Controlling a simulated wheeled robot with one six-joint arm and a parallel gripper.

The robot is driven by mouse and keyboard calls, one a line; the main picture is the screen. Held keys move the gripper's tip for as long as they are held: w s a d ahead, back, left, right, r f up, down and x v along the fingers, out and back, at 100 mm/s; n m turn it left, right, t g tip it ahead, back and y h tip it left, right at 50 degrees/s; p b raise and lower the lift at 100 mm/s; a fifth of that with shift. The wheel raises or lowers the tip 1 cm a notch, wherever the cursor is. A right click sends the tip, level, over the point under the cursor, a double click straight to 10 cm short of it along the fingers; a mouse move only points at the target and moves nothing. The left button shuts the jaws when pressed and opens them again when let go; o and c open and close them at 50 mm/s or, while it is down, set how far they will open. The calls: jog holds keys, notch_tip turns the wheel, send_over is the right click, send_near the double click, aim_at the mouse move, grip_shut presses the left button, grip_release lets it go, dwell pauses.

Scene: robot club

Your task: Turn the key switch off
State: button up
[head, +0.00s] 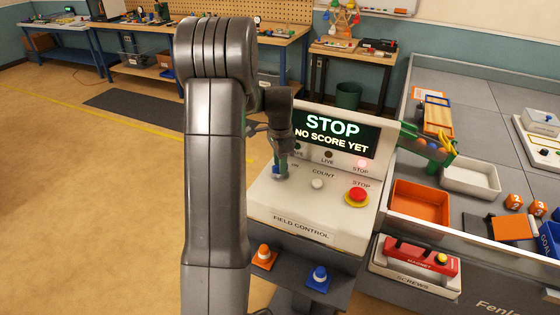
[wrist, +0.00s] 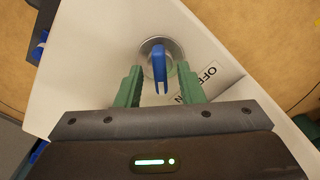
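The blue key (wrist: 159,64) sits in the round metal key switch (wrist: 174,45) on the white field control console (head: 310,208). A label (wrist: 210,73) beside it reads OFF, with another word partly hidden by my right finger. My gripper (wrist: 160,70) points down over the switch with its green fingers open. One finger is on each side of the key, with a visible gap on both sides. In the head view my gripper (head: 281,170) is at the console's left side and mostly covers the switch; a bit of blue shows there.
A white COUNT button (head: 317,183) and a red stop button (head: 357,195) are right of my gripper.

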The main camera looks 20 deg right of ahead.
grip_shut()
jog(key=shift+n, duration=0.3)
jog(key=n+b, duration=0.1)
jog(key=n, duration=1.2)
jog(key=shift+b, duration=0.4)
jog(key=n, duration=0.4)
jog(key=shift+n, duration=0.3)
